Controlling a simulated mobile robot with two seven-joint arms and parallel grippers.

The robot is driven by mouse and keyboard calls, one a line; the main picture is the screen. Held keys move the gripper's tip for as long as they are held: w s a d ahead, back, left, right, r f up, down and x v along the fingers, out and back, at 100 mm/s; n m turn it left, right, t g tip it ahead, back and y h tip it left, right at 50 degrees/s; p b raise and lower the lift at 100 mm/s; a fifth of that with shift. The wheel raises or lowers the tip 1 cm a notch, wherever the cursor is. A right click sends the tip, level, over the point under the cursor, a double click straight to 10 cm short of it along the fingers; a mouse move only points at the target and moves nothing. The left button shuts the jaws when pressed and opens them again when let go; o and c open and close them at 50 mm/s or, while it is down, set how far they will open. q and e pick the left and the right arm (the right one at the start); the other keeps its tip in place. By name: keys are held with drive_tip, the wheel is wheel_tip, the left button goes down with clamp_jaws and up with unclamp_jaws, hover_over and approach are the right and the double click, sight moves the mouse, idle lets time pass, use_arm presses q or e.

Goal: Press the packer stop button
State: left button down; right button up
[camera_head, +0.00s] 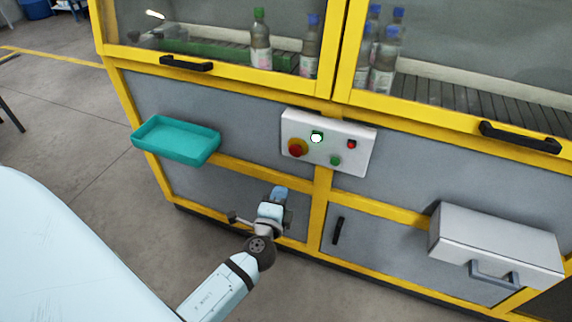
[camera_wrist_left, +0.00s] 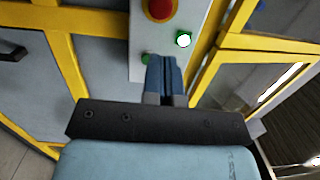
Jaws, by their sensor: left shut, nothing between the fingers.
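The white control panel (camera_head: 360,158) is on the front of the yellow-framed machine. In the head view it carries a large red mushroom button (camera_head: 297,148) on a yellow base at left, a lit white button (camera_head: 316,138), a small red button (camera_head: 351,144) at right and a green button (camera_head: 336,160) below. My left gripper (camera_head: 280,191) is shut and empty, below and left of the panel in the picture. In the left wrist view its fingertips (camera_wrist_left: 163,62) overlap the panel and partly cover the green button (camera_wrist_left: 146,58); the small red button is hidden. Contact does not show.
A teal tray (camera_head: 181,158) juts out left of the panel. A grey box (camera_head: 490,248) with a handle juts out at lower right. Black handles (camera_head: 187,63) are on the yellow frames. Bottles (camera_head: 260,48) stand behind the windows. The front around the panel is clear.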

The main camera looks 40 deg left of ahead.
sight(295, 153)
use_arm(q)
drive_tip(key=p+x, duration=0.2)
drive_tip(key=x, duration=0.9)
drive_tip(key=shift+w+a+r, duration=0.1)
drive_tip(key=shift+w+a, duration=0.05)
drive_tip(key=shift+w, duration=0.05)
drive_tip(key=shift+w+a, duration=0.25)
drive_tip(key=shift+w, duration=0.45)
use_arm(e)
drive_tip(key=shift+s+d+r, duration=0.25)
drive_tip(key=shift+s+r, duration=0.05)
drive_tip(key=shift+r, duration=0.35)
